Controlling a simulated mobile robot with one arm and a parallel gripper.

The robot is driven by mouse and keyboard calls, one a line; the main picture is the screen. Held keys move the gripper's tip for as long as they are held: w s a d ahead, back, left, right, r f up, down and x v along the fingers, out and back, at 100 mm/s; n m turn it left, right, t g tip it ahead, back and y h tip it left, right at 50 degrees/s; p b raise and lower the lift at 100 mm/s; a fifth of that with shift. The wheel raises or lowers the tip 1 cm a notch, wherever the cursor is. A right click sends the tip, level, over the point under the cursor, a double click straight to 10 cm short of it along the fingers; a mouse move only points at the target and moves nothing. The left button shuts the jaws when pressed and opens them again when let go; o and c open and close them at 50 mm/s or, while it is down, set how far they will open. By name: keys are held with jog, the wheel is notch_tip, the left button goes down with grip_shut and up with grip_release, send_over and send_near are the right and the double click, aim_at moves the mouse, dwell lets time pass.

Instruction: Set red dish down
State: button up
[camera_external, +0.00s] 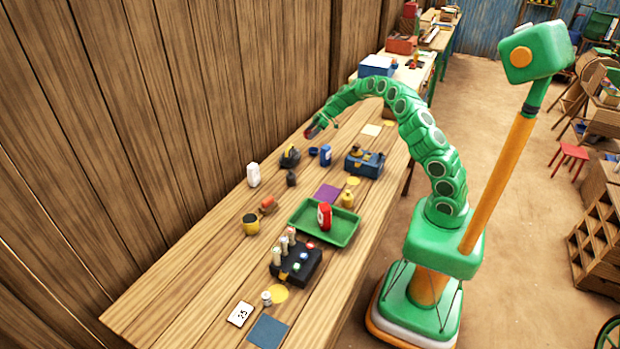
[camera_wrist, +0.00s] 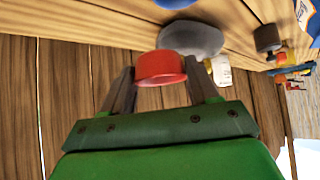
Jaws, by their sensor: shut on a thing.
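My gripper (camera_external: 316,127) is at the end of the green arm, raised over the far part of the table near the wooden wall. In the wrist view my gripper (camera_wrist: 162,82) is shut on a small round red dish (camera_wrist: 160,69), one grey finger on each side. The dish shows its side wall and rim. In the outside view the dish is only a small red patch at the arm's tip. A grey rounded thing (camera_wrist: 192,38) lies beyond the dish in the wrist view; whether the dish touches it I cannot tell.
On the wooden table (camera_external: 190,290), a dark device (camera_external: 290,157), a blue bottle (camera_external: 326,156) and a blue box (camera_external: 364,163) stand below the gripper. A green tray (camera_external: 344,232) holds a red bottle (camera_external: 324,216). A purple square (camera_external: 328,193) lies behind the tray.

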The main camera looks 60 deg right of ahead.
send_over(305, 148)
jog(key=shift+w+d+f, duration=0.1)
jog(key=shift+d+f, duration=0.05)
jog(key=shift+f, duration=4.25)
jog(key=shift+f, duration=0.1)
jog(key=o, duration=0.8)
jog(key=shift+o, duration=0.2)
jog(key=v, duration=1.2)
